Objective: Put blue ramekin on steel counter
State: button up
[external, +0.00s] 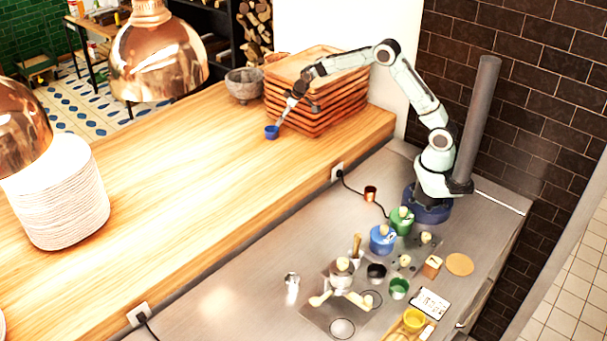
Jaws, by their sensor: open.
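A small blue ramekin (271,132) sits on the wooden pass shelf, left of the stack of wooden trays. My gripper (279,122) is right at the ramekin, reaching down from the upper right. Its jaws are open at the ramekin's right side; at this size I cannot tell whether they touch it. The steel counter (235,300) lies below and in front of the wooden shelf, with my arm's base at its right end.
The stacked wooden trays (318,100) and a grey stone bowl (243,84) stand close to my gripper. White plates (62,195) and copper lamps (158,60) are at left. Blue (382,240) and green (401,222) canisters and several small items crowd the counter's right; its left is clearer.

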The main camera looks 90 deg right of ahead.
jog(key=s+a+r+n+g+y, duration=0.1)
jog(key=s+a+r, duration=0.2)
jog(key=a, duration=0.3)
jog(key=s+a+r+n+y, duration=0.1)
jog(key=s+a+r, duration=0.25)
jog(key=a, duration=0.25)
jog(key=s+a+r+n+g, duration=0.1)
jog(key=s+a, duration=0.5)
jog(key=s, duration=0.2)
jog(key=s+a+n+g, duration=0.1)
jog(key=s+a, duration=0.5)
jog(key=s, duration=0.3)
jog(key=shift+s+r+g+y, duration=0.2)
jog(key=shift+r+g+y, duration=0.15)
jog(key=shift+g+y, duration=0.05)
jog(key=shift+o, duration=0.5)
jog(key=s+a+f+n+g, duration=0.1)
jog(key=s+a+f, duration=0.1)
jog(key=s, duration=0.8)
jog(key=shift+a+g, duration=0.3)
jog(key=shift+a, duration=0.1)
